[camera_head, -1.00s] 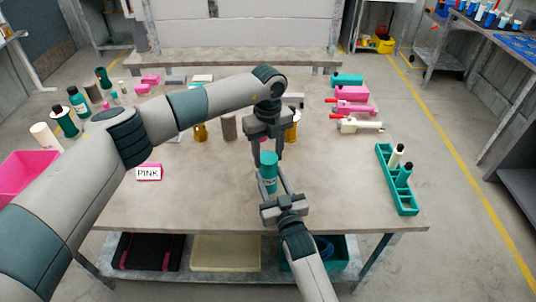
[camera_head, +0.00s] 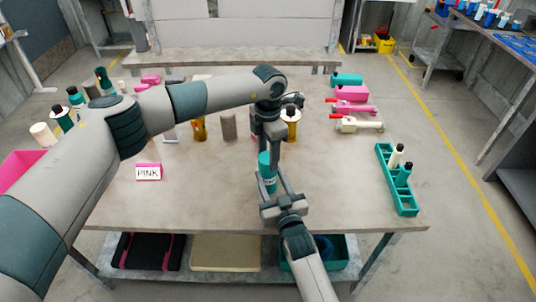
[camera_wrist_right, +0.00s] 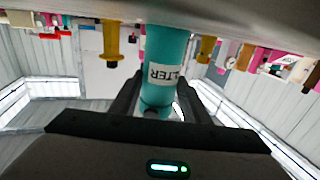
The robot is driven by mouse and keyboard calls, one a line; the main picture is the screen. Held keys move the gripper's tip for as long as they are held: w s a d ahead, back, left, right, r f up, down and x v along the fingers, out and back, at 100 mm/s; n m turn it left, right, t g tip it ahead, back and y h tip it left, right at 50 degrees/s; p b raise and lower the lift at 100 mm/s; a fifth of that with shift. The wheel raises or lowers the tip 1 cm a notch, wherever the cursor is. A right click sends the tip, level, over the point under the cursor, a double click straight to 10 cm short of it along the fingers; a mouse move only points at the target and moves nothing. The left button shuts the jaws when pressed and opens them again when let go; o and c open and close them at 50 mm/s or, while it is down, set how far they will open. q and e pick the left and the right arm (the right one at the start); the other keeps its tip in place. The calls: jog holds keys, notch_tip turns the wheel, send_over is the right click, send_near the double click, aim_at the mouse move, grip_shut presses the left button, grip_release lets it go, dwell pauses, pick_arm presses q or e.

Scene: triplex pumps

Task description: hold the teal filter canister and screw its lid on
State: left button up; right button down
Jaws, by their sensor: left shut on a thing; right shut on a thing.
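The teal filter canister (camera_head: 265,168) stands upright near the front middle of the table, its white label partly showing. My right gripper (camera_head: 271,186) comes from the front and is shut around its body. In the right wrist view the canister (camera_wrist_right: 165,55) appears upside down with its label inverted, between my right gripper's dark fingers (camera_wrist_right: 158,100). My left gripper (camera_head: 267,146) points down from above and is shut at the canister's top. The lid is hidden between its fingers, so I cannot tell how it seats.
A teal rack (camera_head: 402,196) with two bottles stands at the right. Pink and cream pumps (camera_head: 352,93) lie at the back right. An amber-coloured part (camera_head: 290,130) and a grey-brown cylinder (camera_head: 229,127) stand behind the grippers. A PINK sign (camera_head: 148,172) stands at the left. The front table is clear.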

pick_arm(q)
jog(key=m, duration=0.4)
jog(key=shift+m, duration=0.3)
jog(key=m, duration=0.3)
jog(key=o, duration=1.2)
jog(key=shift+r, duration=2.25)
jog(key=shift+c, duration=0.6)
